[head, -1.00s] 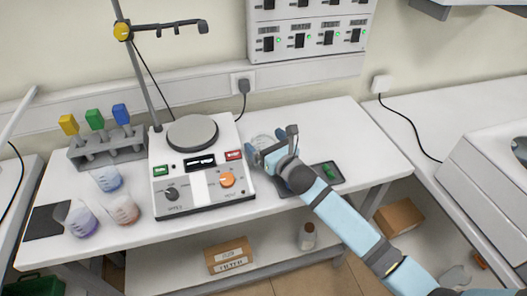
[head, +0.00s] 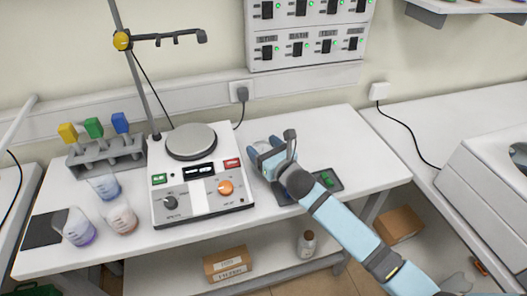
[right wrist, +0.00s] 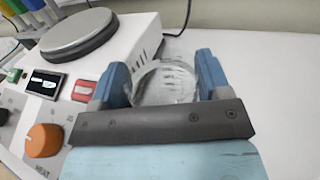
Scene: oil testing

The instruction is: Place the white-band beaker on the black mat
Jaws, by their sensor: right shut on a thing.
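My right gripper (head: 265,158) is shut on a clear glass beaker on the right part of the table, just right of the hotplate. In the right wrist view the beaker (right wrist: 166,84) sits between the two blue fingers. In the head view the gripper mostly hides it, and I cannot make out a white band. The black mat (head: 42,227) lies at the table's left end, left of several other beakers. My left gripper is not in view.
The hotplate (head: 202,200) with its stand fills the table's middle. Blue (head: 106,187), pink (head: 121,217) and purple (head: 78,228) beakers stand between it and the mat. A rack (head: 105,153) holds coloured items behind them. A dark tray (head: 333,181) lies right of my gripper.

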